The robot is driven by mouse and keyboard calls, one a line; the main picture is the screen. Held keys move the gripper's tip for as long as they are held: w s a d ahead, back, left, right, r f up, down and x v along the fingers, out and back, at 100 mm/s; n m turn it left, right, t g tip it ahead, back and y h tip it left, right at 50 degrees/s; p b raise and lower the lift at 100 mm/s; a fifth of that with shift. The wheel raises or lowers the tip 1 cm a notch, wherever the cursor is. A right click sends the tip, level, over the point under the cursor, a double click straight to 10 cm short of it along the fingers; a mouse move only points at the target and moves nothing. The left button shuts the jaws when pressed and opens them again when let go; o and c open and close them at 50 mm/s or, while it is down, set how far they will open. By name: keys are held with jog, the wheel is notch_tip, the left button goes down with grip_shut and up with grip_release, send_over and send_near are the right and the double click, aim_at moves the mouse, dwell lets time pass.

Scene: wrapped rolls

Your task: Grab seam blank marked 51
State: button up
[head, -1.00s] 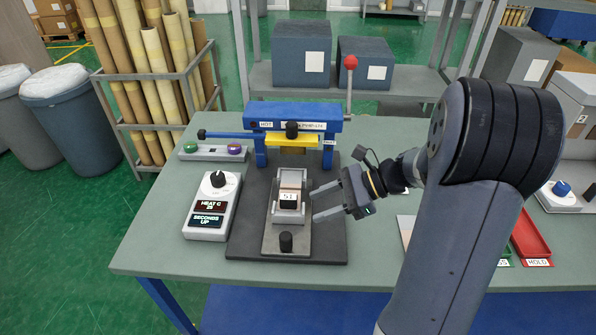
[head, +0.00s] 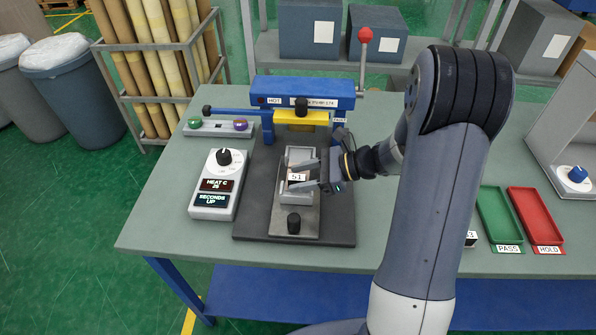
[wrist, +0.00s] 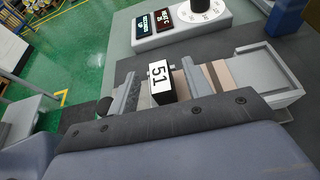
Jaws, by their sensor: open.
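The seam blank marked 51 (head: 297,177) lies in the grey metal cradle (head: 297,202) in front of the blue press (head: 303,91). Its white label reads 51, and the blank also shows in the wrist view (wrist: 160,83) with a dark side face. My gripper (head: 304,177) reaches in from the right at the cradle, with its fingers spread on either side of the blank. In the wrist view, one finger of my gripper (wrist: 162,78) is left of the blank and the other right, with gaps visible. Part of the blank is hidden.
The heat and seconds control box (head: 216,184) stands left of the dark base plate (head: 255,222). A green PASS tray (head: 499,213) and red HOLD tray (head: 535,212) lie at right. A block with a label ending in 3 (head: 471,239) is partly hidden by my arm.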

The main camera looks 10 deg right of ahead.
jog(key=shift+w+a+f, duration=0.1)
jog(key=shift+a+f, duration=0.15)
jog(key=shift+a, duration=0.4)
jog(key=shift+c, duration=0.5)
grip_shut()
jog(key=shift+r, duration=0.1)
